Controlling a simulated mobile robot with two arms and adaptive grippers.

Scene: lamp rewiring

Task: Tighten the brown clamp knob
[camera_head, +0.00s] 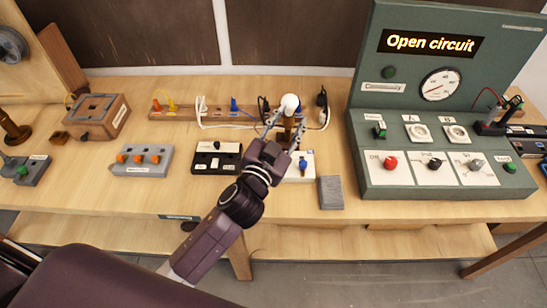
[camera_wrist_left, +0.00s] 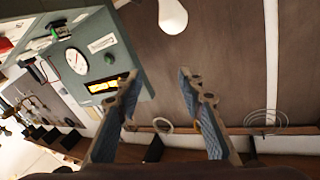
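My left gripper (camera_head: 287,122) reaches over the middle of the bench, its fingers around or near a brown post under a white bulb (camera_head: 290,102). In the left wrist view its two fingers (camera_wrist_left: 159,80) are wide apart, with nothing seen between them. The bulb (camera_wrist_left: 173,15) shows beyond the fingertips there. I cannot tell for certain which part is the brown clamp knob. My right gripper is not in view.
A green test panel (camera_head: 440,100) reading "Open circuit" stands at the right. A grey switch box (camera_head: 142,160), a black-and-white block (camera_head: 217,158) and a grey pad (camera_head: 331,193) lie along the bench. Cables and coloured plugs line a wooden rail (camera_head: 185,114) behind.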

